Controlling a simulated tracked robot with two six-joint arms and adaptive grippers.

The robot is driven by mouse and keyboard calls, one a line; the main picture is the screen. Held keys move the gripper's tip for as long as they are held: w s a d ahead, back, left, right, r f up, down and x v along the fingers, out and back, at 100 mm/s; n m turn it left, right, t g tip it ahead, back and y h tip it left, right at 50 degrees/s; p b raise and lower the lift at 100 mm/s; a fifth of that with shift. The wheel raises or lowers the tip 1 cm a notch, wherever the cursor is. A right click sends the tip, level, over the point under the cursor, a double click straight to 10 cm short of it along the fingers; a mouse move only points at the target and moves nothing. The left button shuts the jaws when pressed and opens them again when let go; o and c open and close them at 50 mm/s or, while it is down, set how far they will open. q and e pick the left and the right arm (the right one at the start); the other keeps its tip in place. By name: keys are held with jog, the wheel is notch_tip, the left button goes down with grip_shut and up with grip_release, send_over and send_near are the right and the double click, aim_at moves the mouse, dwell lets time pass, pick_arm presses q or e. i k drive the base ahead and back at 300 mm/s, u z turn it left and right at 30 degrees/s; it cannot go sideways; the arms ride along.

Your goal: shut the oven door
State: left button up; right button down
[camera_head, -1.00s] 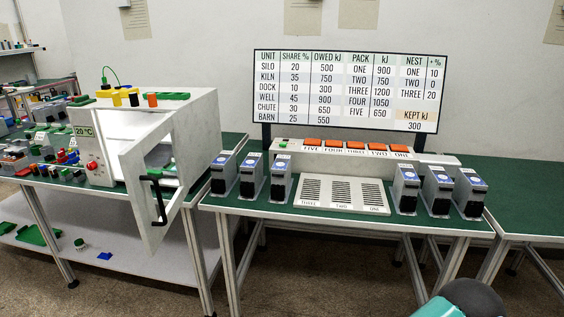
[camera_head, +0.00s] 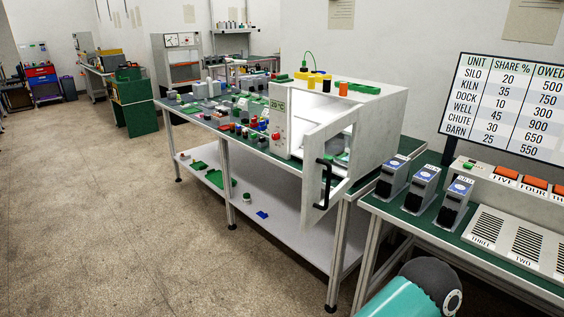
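The white oven (camera_head: 378,119) stands on the green-topped table in the middle right of the head view. Its door (camera_head: 337,161) is open and swung out toward the front, with a black bar handle (camera_head: 322,184) on its outer face. The oven's inside shows past the door's edge. The control panel (camera_head: 280,128) on the oven's left reads 20 °C and has a red knob. A teal and dark grey part of my arm shows at the bottom right, apart from the oven. Neither gripper is in view.
Several black and grey packs (camera_head: 424,189) stand on the right table beside a slotted white panel (camera_head: 515,243). Small coloured parts crowd the table left of the oven. A lower shelf (camera_head: 275,225) runs below it. Open floor (camera_head: 120,220) lies front left.

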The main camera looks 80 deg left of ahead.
aim_at(313, 210)
jog(key=u, duration=0.1)
jog(key=i, duration=0.3)
jog(key=u, duration=2.35)
jog(key=i, duration=1.7)
jog(key=z, duration=0.65)
jog(key=k, duration=1.3)
jog(key=z, duration=0.65)
